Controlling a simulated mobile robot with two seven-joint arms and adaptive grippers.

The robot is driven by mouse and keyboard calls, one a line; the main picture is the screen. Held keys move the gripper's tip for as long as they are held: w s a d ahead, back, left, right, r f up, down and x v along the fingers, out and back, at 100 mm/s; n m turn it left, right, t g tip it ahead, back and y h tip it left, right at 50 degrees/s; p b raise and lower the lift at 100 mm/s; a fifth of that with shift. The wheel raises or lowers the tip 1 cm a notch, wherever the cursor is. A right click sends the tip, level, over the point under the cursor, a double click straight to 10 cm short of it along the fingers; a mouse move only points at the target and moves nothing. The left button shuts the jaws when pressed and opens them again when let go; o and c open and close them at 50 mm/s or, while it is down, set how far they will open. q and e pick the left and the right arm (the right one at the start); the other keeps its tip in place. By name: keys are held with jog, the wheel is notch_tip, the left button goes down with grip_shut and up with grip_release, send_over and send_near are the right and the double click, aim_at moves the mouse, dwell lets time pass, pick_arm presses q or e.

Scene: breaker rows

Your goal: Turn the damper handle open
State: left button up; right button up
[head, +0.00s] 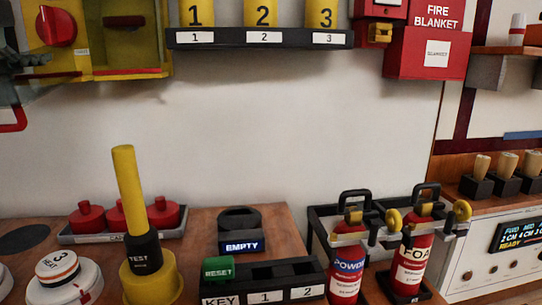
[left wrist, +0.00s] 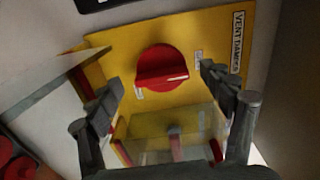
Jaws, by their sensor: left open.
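The damper handle is a round red knob with a raised grip bar (left wrist: 163,67) on a yellow panel (left wrist: 110,50) marked as a vent damper in the left wrist view. A white line on the bar points right, and small labels, too small to read, sit beside the knob. In the head view the knob (head: 56,27) is at the upper left, its bar near vertical. My left gripper (left wrist: 161,77) is open, its fingers apart on either side of the knob; I see no contact. In the head view only a dark part of it shows at the left edge. My right gripper is not in view.
Beside the knob on the panel is a clear cover (left wrist: 165,125) over a handle. To the right are a numbered shelf (head: 264,38) and a red fire blanket box (head: 425,52). Below are red weights (head: 163,214), a yellow test stick (head: 127,185) and extinguishers (head: 410,262).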

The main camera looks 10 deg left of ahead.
pick_arm(q)
jog(key=shift+v, duration=2.75)
jog(key=x, duration=0.2)
jog(key=shift+w+d+f, duration=0.1)
jog(key=shift+w, duration=0.85)
jog(key=shift+w+a, duration=0.4)
jog(key=shift+w, duration=0.2)
jog(key=shift+w+a, duration=0.25)
jog(key=shift+a, duration=0.15)
jog(key=shift+w+a, duration=0.1)
jog(key=shift+w, duration=0.9)
jog(key=m, duration=0.4)
jog(key=shift+s+r+m, duration=0.1)
jog(key=shift+r+m, duration=0.1)
jog(key=shift+m, duration=0.1)
jog(key=m, duration=0.6)
jog(key=shift+r, duration=0.1)
